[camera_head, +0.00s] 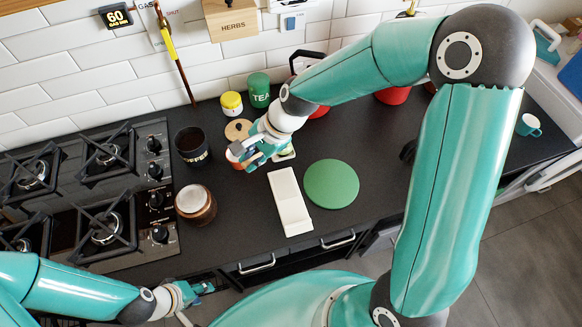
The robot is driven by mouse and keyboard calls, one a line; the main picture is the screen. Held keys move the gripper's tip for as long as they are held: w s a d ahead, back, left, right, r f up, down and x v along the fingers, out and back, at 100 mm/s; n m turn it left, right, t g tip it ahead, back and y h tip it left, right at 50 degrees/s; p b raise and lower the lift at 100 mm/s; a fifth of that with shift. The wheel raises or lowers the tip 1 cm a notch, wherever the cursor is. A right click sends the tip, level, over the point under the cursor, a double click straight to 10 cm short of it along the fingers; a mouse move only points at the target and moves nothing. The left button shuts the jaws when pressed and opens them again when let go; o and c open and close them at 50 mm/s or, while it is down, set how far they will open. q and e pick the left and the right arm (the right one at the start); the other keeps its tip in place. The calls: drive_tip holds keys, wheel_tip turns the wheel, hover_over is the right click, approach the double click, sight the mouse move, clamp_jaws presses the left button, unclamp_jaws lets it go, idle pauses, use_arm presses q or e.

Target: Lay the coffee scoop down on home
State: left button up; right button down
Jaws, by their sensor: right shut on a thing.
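My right gripper (243,155) reaches in from the right and is over the counter, left of the white tray. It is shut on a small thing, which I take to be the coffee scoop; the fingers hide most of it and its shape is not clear. The long white tray (290,203) lies flat on the counter with nothing on its bare part. No label marks it as home. A dark coffee canister (192,144) stands left of the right gripper. My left gripper (205,289) is low at the front edge, empty-looking; its finger opening is too small to judge.
A green round board (331,184) lies right of the tray. A brown-and-white jar (196,204) stands beside the gas hob (90,195). A round wooden lid (238,129), yellow jar (231,104) and green tea tin (258,91) are behind the gripper. Counter between jar and tray is clear.

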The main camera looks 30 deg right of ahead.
use_arm(q)
wheel_tip(320, 180, down, 13)
drive_tip(key=b, duration=1.1)
use_arm(e)
drive_tip(key=s+d+f+n+g+h, duration=0.2)
drive_tip(key=d+f+n+g+h, duration=0.1)
drive_tip(key=d+f, duration=0.4)
drive_tip(key=shift+s+d+n+g, duration=0.15)
drive_tip(key=shift+d+n+g, duration=0.35)
drive_tip(key=shift+d+n, duration=0.7)
drive_tip(key=shift+m, duration=0.3)
drive_tip(key=f+b, duration=0.4)
drive_tip(key=shift+d+f, duration=0.25)
drive_tip(key=shift+d, duration=0.05)
use_arm(q)
drive_tip(key=shift+f+b, duration=0.6)
drive_tip(key=shift+f, duration=1.8)
use_arm(e)
drive_tip(key=shift+x, duration=0.8)
drive_tip(key=shift+d, duration=0.15)
drive_tip(key=c, duration=1.1)
unclamp_jaws()
drive_tip(key=shift+o, duration=0.2)
